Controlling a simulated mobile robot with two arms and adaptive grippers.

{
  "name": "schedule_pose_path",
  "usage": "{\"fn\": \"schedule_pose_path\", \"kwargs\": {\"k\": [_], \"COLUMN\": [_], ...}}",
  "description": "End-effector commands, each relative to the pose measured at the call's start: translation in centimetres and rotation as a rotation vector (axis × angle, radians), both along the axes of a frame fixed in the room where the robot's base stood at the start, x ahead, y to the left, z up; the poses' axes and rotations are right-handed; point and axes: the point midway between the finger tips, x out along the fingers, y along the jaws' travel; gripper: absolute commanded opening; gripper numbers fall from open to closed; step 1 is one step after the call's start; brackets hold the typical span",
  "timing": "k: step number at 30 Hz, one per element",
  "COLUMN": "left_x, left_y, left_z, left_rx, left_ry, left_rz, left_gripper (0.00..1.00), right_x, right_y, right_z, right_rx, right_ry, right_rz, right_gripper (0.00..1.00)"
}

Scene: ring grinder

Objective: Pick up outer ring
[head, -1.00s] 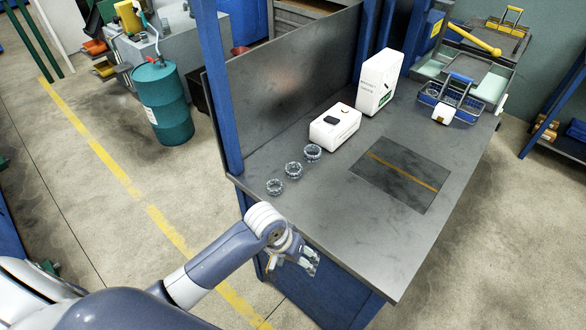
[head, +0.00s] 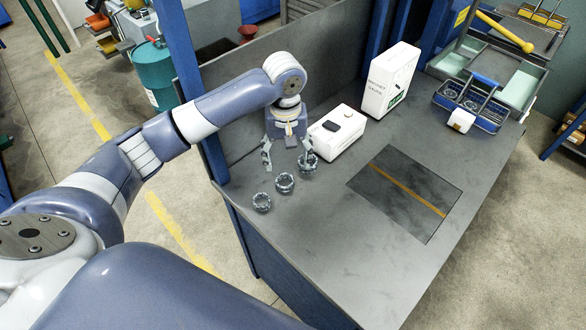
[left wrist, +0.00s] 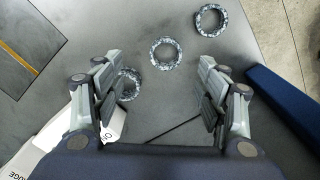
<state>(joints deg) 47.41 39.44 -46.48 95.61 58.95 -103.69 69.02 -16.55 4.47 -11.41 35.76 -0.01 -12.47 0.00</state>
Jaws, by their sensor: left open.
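Three dark, notched metal rings lie in a diagonal row on the grey workbench (head: 330,235): a near ring (head: 262,202), a middle ring (head: 285,183) and a far ring (head: 307,165). They look alike, so I cannot tell which is the outer ring. My left gripper (head: 287,160) is open, pointing down by the far end of the row. In the left wrist view the far ring (left wrist: 130,84) is partly hidden by one finger. The middle ring (left wrist: 165,53) and near ring (left wrist: 208,20) lie ahead of the open jaws (left wrist: 154,75). My right gripper is not in view.
A low white box (head: 338,132) stands close beside the gripper, with a tall white box (head: 390,80) behind it. A dark inset panel with a yellow stripe (head: 405,195) lies to the right. A blue tray (head: 470,103) stands at the back right. The front bench surface is clear.

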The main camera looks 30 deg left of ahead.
Motion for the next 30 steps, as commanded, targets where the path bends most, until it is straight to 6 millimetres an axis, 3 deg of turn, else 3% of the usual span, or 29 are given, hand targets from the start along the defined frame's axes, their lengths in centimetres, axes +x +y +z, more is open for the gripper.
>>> {"fn": "schedule_pose_path", "kwargs": {"k": [5,15,23,30], "left_x": [0.3,0.3,0.1,0.2], "left_y": [0.8,0.8,1.2,1.1], "left_z": [-0.5,-4.8,-7.7,-10.1], "left_rx": [0.009,0.008,0.009,0.008], "left_ry": [0.012,0.009,0.010,0.007], "left_rz": [0.040,0.038,0.037,0.035], "left_gripper": [0.67,0.67,0.67,0.67], "right_x": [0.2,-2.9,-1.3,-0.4], "right_y": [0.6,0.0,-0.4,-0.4], "right_z": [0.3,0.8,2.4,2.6], "right_rx": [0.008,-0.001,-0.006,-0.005], "right_ry": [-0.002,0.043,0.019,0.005], "right_rz": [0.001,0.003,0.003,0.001], "right_gripper": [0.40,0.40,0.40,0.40]}}
